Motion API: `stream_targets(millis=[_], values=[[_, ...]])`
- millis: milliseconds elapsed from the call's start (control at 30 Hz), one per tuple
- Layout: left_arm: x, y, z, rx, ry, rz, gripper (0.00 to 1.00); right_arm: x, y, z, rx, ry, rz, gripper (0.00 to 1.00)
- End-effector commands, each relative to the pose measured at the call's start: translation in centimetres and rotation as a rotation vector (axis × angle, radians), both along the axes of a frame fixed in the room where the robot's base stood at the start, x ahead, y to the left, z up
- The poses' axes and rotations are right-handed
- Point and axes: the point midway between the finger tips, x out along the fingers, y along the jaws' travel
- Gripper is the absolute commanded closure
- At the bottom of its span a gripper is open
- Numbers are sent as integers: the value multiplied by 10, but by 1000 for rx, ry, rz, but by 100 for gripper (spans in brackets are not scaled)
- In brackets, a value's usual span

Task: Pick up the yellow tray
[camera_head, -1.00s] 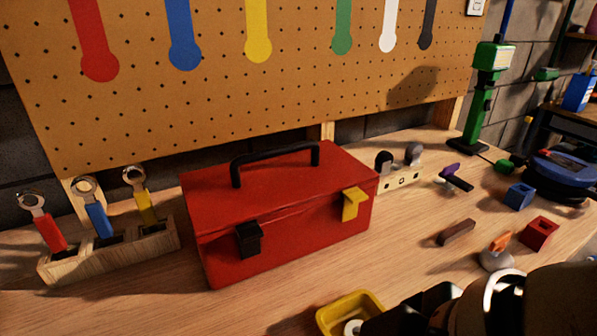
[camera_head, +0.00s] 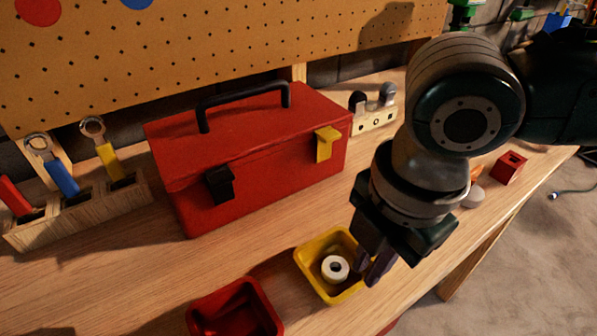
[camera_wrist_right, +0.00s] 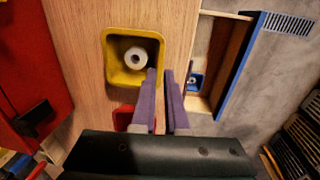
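The yellow tray (camera_head: 345,297) sits on the workbench in front of the red toolbox, with a white ring-shaped piece (camera_head: 335,268) inside it. The tray also shows in the right wrist view (camera_wrist_right: 109,52). My right gripper (camera_head: 372,266) points down at the tray's right side. In the right wrist view, its two purple fingers (camera_wrist_right: 161,78) are a narrow gap apart. The left finger overlaps the tray's inner corner and the right finger is just outside the right rim. Whether they touch the wall is unclear. My left gripper is not in view.
A red tray (camera_head: 237,312) stands left of the yellow one. The red toolbox (camera_head: 260,150) is behind, and a wooden tool holder (camera_head: 80,213) is at the left. The bench's front edge is close to the yellow tray's right side. A red block (camera_head: 509,167) lies far right.

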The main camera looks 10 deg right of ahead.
Motion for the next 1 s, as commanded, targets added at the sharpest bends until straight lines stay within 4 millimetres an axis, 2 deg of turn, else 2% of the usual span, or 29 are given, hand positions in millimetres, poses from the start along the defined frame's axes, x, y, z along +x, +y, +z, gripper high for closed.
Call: stream_targets(millis=[400,667,800,1000], values=[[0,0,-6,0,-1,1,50,6,3,-52,0,0,0,89],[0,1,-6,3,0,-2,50,6,3,-55,0,0,0,89],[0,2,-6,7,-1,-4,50,7,3,-55,0,0,0,100],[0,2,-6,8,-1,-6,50,7,3,-55,0,0,-1,100]])
